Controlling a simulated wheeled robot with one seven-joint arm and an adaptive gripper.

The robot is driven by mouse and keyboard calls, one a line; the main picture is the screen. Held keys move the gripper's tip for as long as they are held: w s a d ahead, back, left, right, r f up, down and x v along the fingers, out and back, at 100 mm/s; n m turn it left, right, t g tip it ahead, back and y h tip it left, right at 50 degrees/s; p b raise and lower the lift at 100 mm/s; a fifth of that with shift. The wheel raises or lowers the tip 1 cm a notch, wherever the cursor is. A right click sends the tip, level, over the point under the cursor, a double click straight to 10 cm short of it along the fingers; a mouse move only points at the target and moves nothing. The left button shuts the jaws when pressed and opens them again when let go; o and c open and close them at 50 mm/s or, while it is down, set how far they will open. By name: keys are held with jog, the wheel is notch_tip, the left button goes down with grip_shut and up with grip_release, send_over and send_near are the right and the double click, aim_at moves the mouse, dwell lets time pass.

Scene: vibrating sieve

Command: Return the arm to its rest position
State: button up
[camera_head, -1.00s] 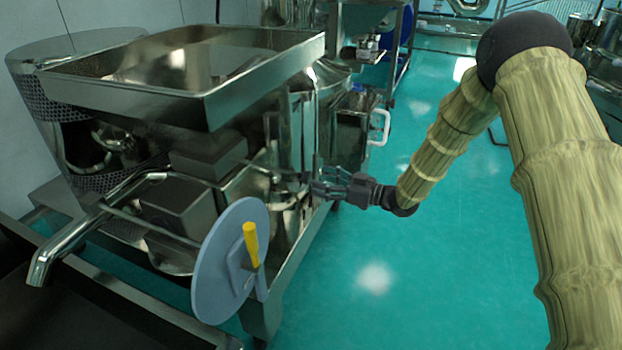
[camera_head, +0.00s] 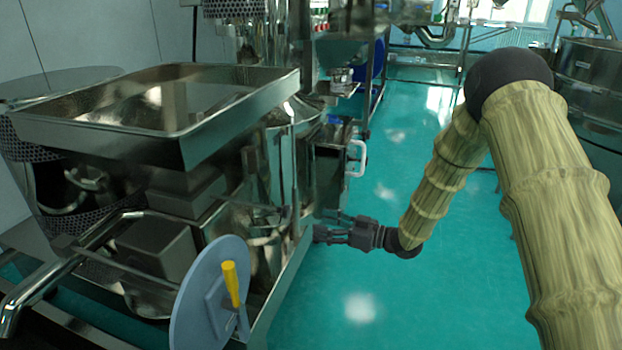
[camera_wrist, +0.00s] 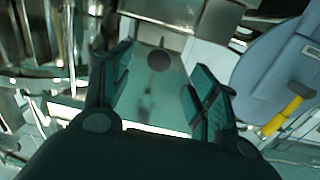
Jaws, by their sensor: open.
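My gripper (camera_head: 330,228) is at the end of my bent, sleeved arm, just right of the sieve machine's lower side in the head view. In the wrist view my gripper (camera_wrist: 160,85) shows two dark fingers spread apart with nothing between them. The steel sieve machine (camera_head: 205,245) carries a wide, open rectangular hopper (camera_head: 185,150) on top. A grey-blue disc (camera_head: 205,300) with a yellow handle (camera_head: 231,284) is at its lower front. The disc (camera_wrist: 262,70) and yellow handle (camera_wrist: 283,116) also show at right in the wrist view.
Green floor (camera_head: 345,290) lies open below and right of my gripper. A white handle (camera_head: 358,158) sticks out from the machine's far side. More steel equipment stands at the back and right. A curved spout pipe (camera_head: 40,283) is at left.

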jog(key=s+d+f+m+t+h, duration=0.15)
jog(key=s+f+m+h, duration=0.35)
jog(key=f, duration=0.8)
jog(key=s+d+f+m+g+h, duration=0.2)
jog(key=s+d+f+m+h, duration=0.15)
jog(key=s+f, duration=0.65)
jog(key=s+d+f+m+g+h, duration=0.15)
jog(key=s+f+h, duration=0.25)
jog(key=s+f, duration=0.55)
jog(key=s+d+m+g+h, duration=0.2)
jog(key=s+d+g, duration=0.1)
jog(key=s, duration=1)
jog(key=s+d+m+g+h, duration=0.1)
jog(key=s+d+g+h, duration=0.15)
jog(key=s, duration=0.95)
notch_tip(320, 180, up, 24)
jog(key=p, duration=2.4)
jog(key=shift+d+y, duration=0.35)
jog(key=shift+y, duration=0.05)
jog(key=shift+s, duration=0.1)
